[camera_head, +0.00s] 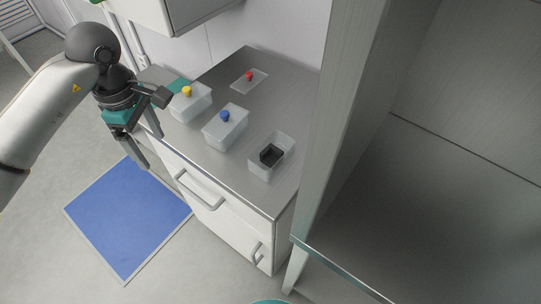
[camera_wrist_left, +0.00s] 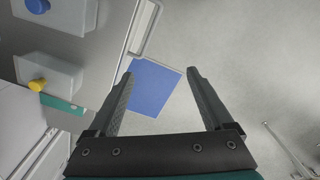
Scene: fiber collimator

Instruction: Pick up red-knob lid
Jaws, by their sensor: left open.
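The red-knob lid (camera_head: 257,80) is a flat clear plate with a small red knob (camera_head: 249,75). It lies at the back of the grey counter, apart from the boxes. My left gripper (camera_head: 150,148) is open and empty in the head view, off the counter's left front edge and well away from the lid. In the left wrist view its two fingers (camera_wrist_left: 160,85) are spread, with floor and blue mat between them. The red-knob lid does not show in the left wrist view. My right gripper is not in view.
A yellow-knob box (camera_head: 191,104), a blue-knob box (camera_head: 225,130) and an open clear box (camera_head: 284,148) holding a black part (camera_head: 271,155) stand on the counter. A tall cabinet wall (camera_head: 345,110) bounds the right; a wall cabinet (camera_head: 205,15) hangs behind. A blue mat (camera_head: 125,220) lies on the floor.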

